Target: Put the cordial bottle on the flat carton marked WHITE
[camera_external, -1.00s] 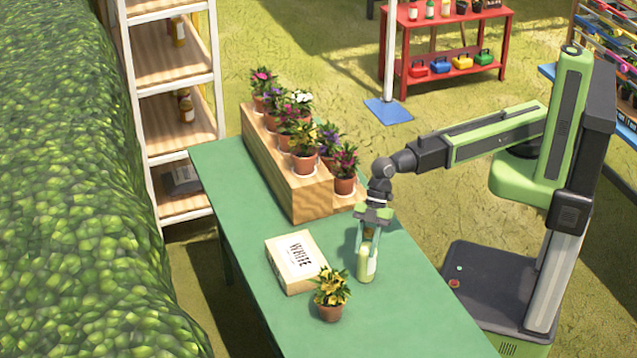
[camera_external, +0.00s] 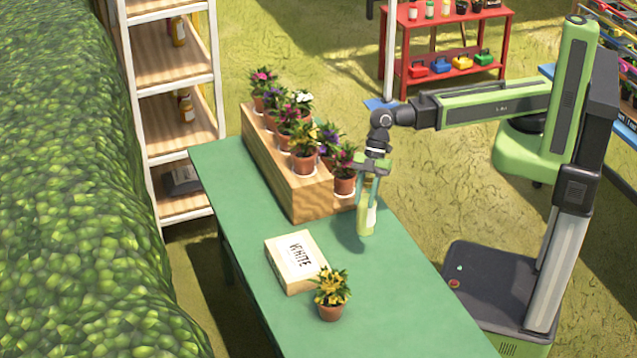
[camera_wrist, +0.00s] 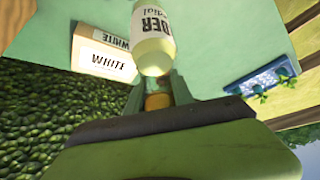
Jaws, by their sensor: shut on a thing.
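The cordial bottle (camera_external: 365,220) is pale green-yellow with a white label, and hangs upright above the green table. My gripper (camera_external: 368,190) is shut on its upper part. In the wrist view the bottle (camera_wrist: 154,45) shows its label lettering, and the gripper (camera_wrist: 156,100) is around its neck. The flat carton marked WHITE (camera_external: 290,270) lies on the table, to the left of and nearer the camera than the bottle. The carton also shows in the wrist view (camera_wrist: 105,62). Its top is bare.
A potted yellow flower (camera_external: 331,310) stands close beside the carton's near right corner. A stepped wooden stand (camera_external: 290,185) with several potted flowers is behind, close to my gripper. The green table (camera_external: 410,300) is clear at the front right.

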